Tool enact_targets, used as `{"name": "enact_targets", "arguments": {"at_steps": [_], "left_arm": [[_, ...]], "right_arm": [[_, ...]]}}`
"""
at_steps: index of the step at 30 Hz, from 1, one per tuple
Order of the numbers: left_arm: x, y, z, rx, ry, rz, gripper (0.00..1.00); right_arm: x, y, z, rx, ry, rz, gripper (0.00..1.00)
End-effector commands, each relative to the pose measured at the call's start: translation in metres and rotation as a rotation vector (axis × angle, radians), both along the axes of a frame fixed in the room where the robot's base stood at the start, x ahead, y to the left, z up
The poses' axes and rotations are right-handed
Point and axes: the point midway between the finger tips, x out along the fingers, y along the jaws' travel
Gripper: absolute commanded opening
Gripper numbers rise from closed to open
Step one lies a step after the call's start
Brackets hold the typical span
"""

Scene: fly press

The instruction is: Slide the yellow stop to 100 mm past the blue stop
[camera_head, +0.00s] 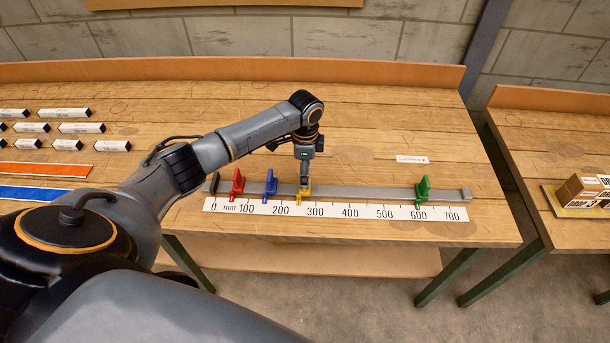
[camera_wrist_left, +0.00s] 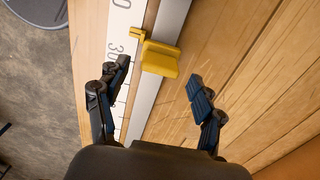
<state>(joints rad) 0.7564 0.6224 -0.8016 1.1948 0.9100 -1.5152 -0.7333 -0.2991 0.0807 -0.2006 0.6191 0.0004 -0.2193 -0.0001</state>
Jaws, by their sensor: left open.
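The yellow stop (camera_head: 303,193) sits on the grey rail (camera_head: 360,192), its pointer at roughly 250 mm on the white scale (camera_head: 365,211). The blue stop (camera_head: 270,186) is to its left, its pointer at roughly 150 mm. My left gripper (camera_head: 304,178) is above and right at the yellow stop, partly covering it. In the left wrist view the fingers of the left gripper (camera_wrist_left: 153,80) are spread, and the yellow stop (camera_wrist_left: 160,60) lies just ahead of the gap between them. Contact is not visible. My right gripper is not in view.
A green stop (camera_head: 422,193) is near 600 mm. The rail between yellow and green is clear. A small label (camera_head: 412,160) lies behind the rail.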

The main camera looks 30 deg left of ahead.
Motion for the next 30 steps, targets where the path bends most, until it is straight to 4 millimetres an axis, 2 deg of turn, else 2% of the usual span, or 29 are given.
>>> {"name": "enact_targets", "arguments": {"at_steps": [1,6,12,18,30], "left_arm": [[0.001,0.001,0.012,0.001,-0.005,-0.001,0.68],[0.001,0.001,0.049,-0.001,-0.005,0.000,0.68],[0.001,0.000,0.081,0.000,-0.001,0.000,0.68],[0.000,0.000,0.093,0.000,0.001,0.000,0.68],[0.000,0.000,0.093,0.000,0.001,0.001,0.68]], "right_arm": [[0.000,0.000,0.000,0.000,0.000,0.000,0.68],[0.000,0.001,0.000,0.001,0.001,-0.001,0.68],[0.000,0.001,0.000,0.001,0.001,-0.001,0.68],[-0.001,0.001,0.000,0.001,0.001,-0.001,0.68],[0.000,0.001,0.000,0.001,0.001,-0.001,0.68]]}}
